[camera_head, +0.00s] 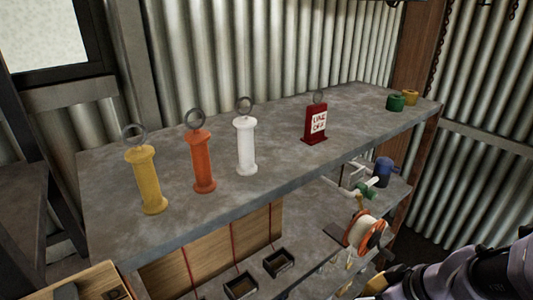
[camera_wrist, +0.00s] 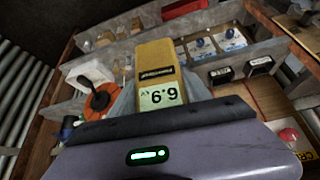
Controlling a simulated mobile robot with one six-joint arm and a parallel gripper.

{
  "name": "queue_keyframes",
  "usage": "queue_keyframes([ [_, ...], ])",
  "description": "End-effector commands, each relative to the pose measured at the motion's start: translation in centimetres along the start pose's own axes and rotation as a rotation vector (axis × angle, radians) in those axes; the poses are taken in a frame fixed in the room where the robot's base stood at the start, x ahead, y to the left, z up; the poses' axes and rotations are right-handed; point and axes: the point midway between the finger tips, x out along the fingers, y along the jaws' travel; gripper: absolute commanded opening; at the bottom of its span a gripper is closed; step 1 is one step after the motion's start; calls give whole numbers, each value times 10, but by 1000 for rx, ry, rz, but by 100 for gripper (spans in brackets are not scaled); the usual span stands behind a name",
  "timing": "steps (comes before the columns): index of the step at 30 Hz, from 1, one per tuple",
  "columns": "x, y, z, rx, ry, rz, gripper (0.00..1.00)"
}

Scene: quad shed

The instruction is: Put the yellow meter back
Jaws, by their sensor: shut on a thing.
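The yellow meter (camera_wrist: 155,58) shows in the wrist view with a pale display reading about 6.9 kV, upside down in the picture. My gripper (camera_wrist: 160,88) is shut on it, with grey fingers on both sides of its body. In the head view my gripper (camera_head: 398,279) is at the lower right, in front of the lower bench, with a yellow part of the meter (camera_head: 378,284) showing at its tip. The meter's lower end is hidden behind my gripper. I cannot tell which spot is the meter's own place.
The upper shelf (camera_head: 280,135) carries yellow (camera_head: 147,180), orange (camera_head: 202,162) and white (camera_head: 245,147) ringed posts and a red sign block (camera_head: 316,124). Below are an orange-white reel (camera_head: 364,232), close to my gripper, and black trays (camera_head: 241,286). Dial units (camera_wrist: 201,46) show beyond the meter.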

Motion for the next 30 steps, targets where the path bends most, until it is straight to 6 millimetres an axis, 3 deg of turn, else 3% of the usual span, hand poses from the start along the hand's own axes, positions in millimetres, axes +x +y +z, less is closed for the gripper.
queue_keyframes([
  [7, 15, -2, -76, 75, 4, 48, 0],
  [12, 22, -14, -130, 128, 4, 80, 0],
  [17, 26, -26, -163, 167, 3, 101, 0],
  [20, 34, -28, -162, 206, -14, 125, 0],
  [24, 63, -29, -134, 319, -38, 207, 0],
  [30, 90, -39, -109, 426, -9, 252, 0],
])
